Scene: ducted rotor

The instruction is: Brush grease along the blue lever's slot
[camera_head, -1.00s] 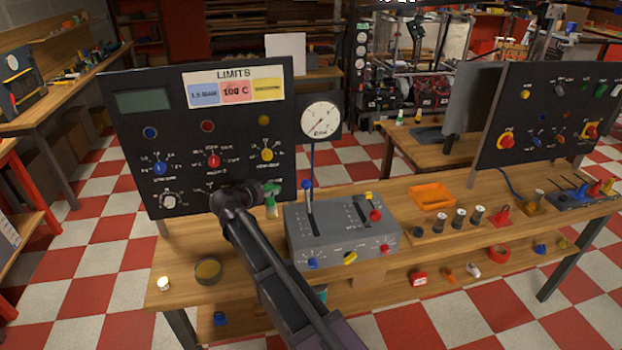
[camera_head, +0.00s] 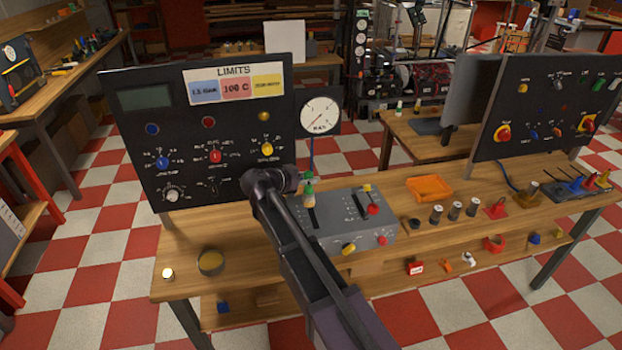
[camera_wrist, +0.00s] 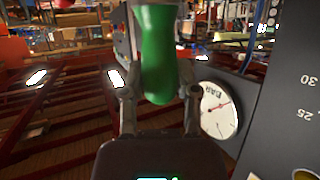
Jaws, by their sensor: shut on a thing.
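My gripper (camera_wrist: 155,84) is shut on the green handle of the brush (camera_wrist: 157,45), which stands between its two fingers in the wrist view. In the head view the green and pale brush (camera_head: 309,190) shows at the end of my arm, over the left part of the grey lever box (camera_head: 345,232). The dark slot (camera_head: 312,219) on the box's left side lies just below the brush. The blue lever's knob is hidden behind the brush and gripper. Whether the bristles touch the slot I cannot tell.
A dial gauge (camera_head: 320,115) stands behind the box, and a black limits panel (camera_head: 205,130) rises at the left. A second lever with a yellow knob (camera_head: 367,189) and a red knob (camera_head: 372,209) are on the box. An orange tray (camera_head: 429,188) lies to the right.

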